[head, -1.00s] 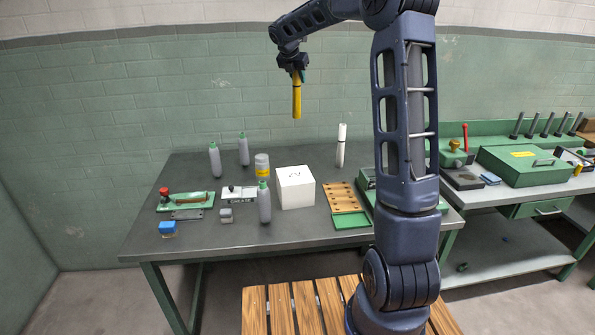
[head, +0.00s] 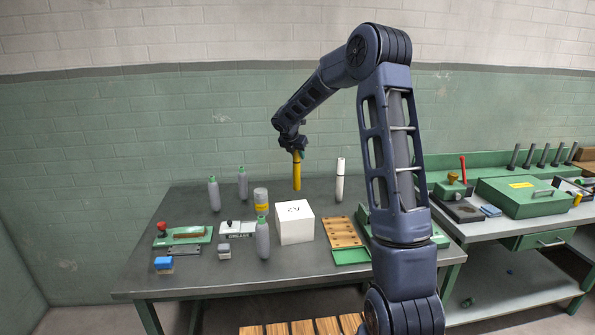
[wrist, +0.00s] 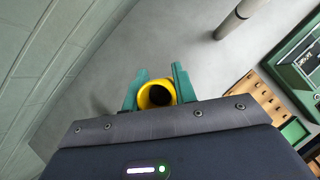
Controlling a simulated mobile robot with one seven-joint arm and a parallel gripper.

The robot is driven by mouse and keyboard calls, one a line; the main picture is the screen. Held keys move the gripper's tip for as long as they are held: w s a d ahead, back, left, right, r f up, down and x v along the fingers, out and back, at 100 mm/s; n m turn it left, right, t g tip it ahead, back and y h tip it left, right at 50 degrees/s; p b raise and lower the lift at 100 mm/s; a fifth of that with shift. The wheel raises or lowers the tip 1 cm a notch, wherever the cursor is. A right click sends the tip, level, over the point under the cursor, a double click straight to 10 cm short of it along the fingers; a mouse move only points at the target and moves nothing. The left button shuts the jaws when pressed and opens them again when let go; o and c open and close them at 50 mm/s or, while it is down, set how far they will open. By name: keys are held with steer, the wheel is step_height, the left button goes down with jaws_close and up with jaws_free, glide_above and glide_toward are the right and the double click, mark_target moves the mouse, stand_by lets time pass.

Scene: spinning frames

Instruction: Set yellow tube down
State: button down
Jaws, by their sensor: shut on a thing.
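The yellow tube (head: 297,173) hangs upright from my gripper (head: 297,152), over the back part of the grey table (head: 200,278). In the wrist view its open round end (wrist: 157,95) sits between the two green fingers of my gripper (wrist: 158,92), which are shut on it. The tube's lower end shows behind the white box in the head view. I cannot tell for sure whether it touches the tabletop.
A white tube (head: 340,180) stands upright to the right. A white box (head: 294,222) stands in front, with a wooden board with holes (head: 342,232) beside it. Grey bottles (head: 263,238) with green caps stand to the left. Bare tabletop lies around the tube in the wrist view (wrist: 190,50).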

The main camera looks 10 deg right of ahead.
mark_target(298, 168)
steer(key=shift+f, duration=3.75)
steer(key=c, duration=1.1)
jaws_free()
